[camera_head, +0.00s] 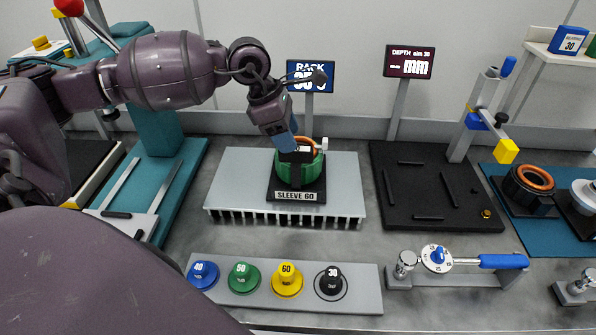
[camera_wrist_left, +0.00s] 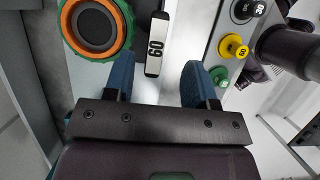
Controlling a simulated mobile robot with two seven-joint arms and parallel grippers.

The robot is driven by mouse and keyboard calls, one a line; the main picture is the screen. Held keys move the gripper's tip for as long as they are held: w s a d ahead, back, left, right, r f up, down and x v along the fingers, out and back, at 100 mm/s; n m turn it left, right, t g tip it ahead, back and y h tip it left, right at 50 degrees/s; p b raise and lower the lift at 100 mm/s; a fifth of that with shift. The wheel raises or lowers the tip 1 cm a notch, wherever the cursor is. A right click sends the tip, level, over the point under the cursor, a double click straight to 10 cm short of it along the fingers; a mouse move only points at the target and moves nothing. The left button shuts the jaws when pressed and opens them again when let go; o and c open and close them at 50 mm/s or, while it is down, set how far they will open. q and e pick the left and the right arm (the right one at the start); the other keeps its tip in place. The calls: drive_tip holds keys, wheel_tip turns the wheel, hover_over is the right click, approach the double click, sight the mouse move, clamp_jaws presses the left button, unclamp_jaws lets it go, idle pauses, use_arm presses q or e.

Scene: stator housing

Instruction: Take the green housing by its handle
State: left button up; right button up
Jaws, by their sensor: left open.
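In the left wrist view, the housing (camera_wrist_left: 94,55) shows from above at the upper left. The gripper is open, with gaps showing on both sides of the handle in the left wrist view (camera_wrist_left: 157,76). My right gripper is not in view.
The stand sits on a grey finned rack (camera_head: 345,180). In front is a panel with coloured numbered knobs (camera_head: 243,277). To the right are a black mat (camera_head: 430,190), a blue-handled gauge (camera_head: 440,260) and a teal mat with a black, orange-ringed housing (camera_head: 528,187). Two display posts stand behind.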

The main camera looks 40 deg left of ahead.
sight(298, 154)
use_arm(q)
drive_tip(key=x, duration=0.5)
drive_tip(key=shift+w+a, duration=0.2)
clamp_jaws()
idle(0.6)
drive_tip(key=shift+r, duration=0.15)
idle(0.6)
